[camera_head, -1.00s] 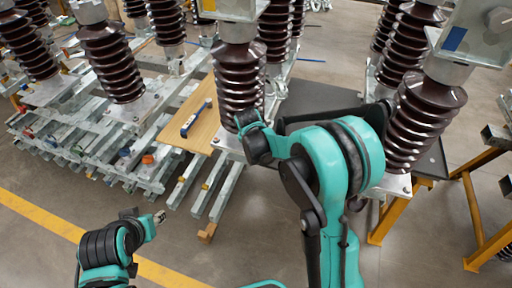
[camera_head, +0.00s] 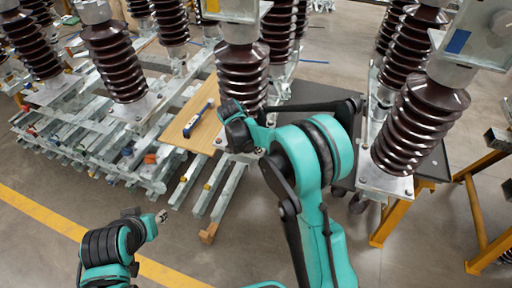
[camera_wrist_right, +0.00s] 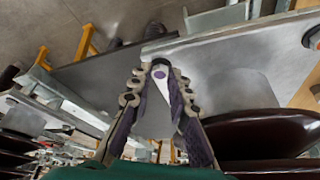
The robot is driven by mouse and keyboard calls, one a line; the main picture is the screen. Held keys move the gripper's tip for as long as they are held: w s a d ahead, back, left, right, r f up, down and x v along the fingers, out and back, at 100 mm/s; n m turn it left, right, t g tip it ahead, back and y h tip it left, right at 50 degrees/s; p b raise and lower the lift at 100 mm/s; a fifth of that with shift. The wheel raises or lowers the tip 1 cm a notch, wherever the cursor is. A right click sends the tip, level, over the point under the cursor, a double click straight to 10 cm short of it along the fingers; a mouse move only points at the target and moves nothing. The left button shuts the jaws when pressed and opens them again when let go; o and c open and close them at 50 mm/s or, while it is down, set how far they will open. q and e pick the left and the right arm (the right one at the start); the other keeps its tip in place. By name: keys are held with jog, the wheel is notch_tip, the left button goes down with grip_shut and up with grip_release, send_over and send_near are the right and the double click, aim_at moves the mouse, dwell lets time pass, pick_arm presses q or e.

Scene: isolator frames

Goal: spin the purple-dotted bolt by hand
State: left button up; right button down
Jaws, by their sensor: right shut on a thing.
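The purple-dotted bolt (camera_wrist_right: 160,74) shows in the right wrist view, at the corner of a grey metal base plate (camera_wrist_right: 225,75). My right gripper (camera_wrist_right: 162,66) is shut on it, with the two fingertips on either side of the bolt's head and the purple dot visible between them. In the head view my right wrist is by the base of the middle brown insulator (camera_head: 243,75); its fingertips and the bolt are hidden there. My left gripper (camera_head: 161,216) is at the lower left over the floor, apart from everything; its fingers are too small to judge.
Racks of metal rails (camera_head: 95,150) with brown insulators stand at the left. A yellow-legged stand (camera_head: 392,215) is at the right. The floor at the front left is clear.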

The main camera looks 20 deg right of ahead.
dwell(0.5)
jog(key=c, duration=1.4)
grip_release()
jog(key=v, duration=1.2)
jog(key=shift+a, duration=0.1)
